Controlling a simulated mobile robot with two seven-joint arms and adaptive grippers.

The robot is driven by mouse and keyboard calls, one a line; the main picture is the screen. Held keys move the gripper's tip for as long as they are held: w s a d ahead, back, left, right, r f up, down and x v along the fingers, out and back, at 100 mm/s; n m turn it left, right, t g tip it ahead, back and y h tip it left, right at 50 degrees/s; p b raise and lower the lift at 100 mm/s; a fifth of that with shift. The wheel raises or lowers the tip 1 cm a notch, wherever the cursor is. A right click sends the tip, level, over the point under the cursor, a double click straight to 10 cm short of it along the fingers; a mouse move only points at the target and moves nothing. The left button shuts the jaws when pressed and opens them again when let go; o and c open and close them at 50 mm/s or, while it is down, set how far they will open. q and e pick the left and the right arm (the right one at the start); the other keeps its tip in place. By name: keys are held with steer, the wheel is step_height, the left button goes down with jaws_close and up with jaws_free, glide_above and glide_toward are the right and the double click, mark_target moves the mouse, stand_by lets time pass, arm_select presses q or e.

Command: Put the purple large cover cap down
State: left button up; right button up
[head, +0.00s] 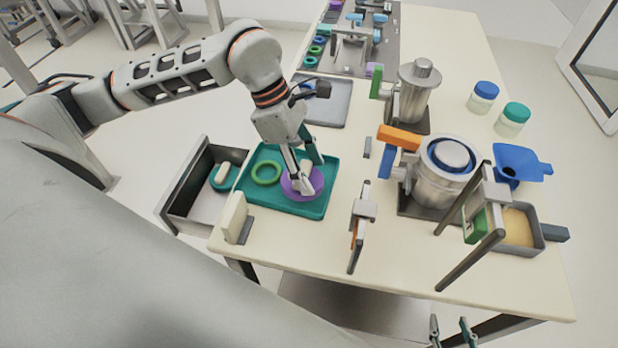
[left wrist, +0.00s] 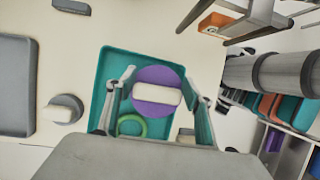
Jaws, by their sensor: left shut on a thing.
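The purple large cover cap (head: 317,180) is a round disc with a pale bar-shaped handle across its middle. It is at the right part of the teal tray (head: 262,199) on the table's left side. My left gripper (head: 302,188) points down at the cap and is shut on its handle. In the left wrist view the cap (left wrist: 158,76) is between my two fingers, over the tray (left wrist: 117,62). I cannot tell whether its underside touches the tray floor. My right gripper (head: 451,335) is at the bottom edge, empty, its fingers apart.
A green ring (head: 266,173) lies in the tray, left of the cap. An open grey drawer (head: 184,191) holds a teal cap with a pale handle. Steel pots (head: 443,182), a blue funnel (head: 517,160) and lidded jars stand to the right. A grey tray (head: 327,106) lies behind.

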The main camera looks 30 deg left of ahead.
mark_target(303, 169)
arm_select(q)
step_height(303, 169, down, 4)
steer(key=shift+r, duration=0.15)
steer(key=shift+s, duration=0.15)
steer(key=shift+c, duration=0.8)
steer(key=o, duration=1.9)
steer(key=shift+f, duration=0.2)
steer(key=shift+r, duration=0.15)
steer(key=shift+a+r, duration=0.2)
steer(key=shift+r, duration=0.1)
steer(key=b+v, duration=0.1)
steer(key=v, duration=1)
steer(key=shift+r, duration=0.2)
steer(key=shift+f, duration=0.1)
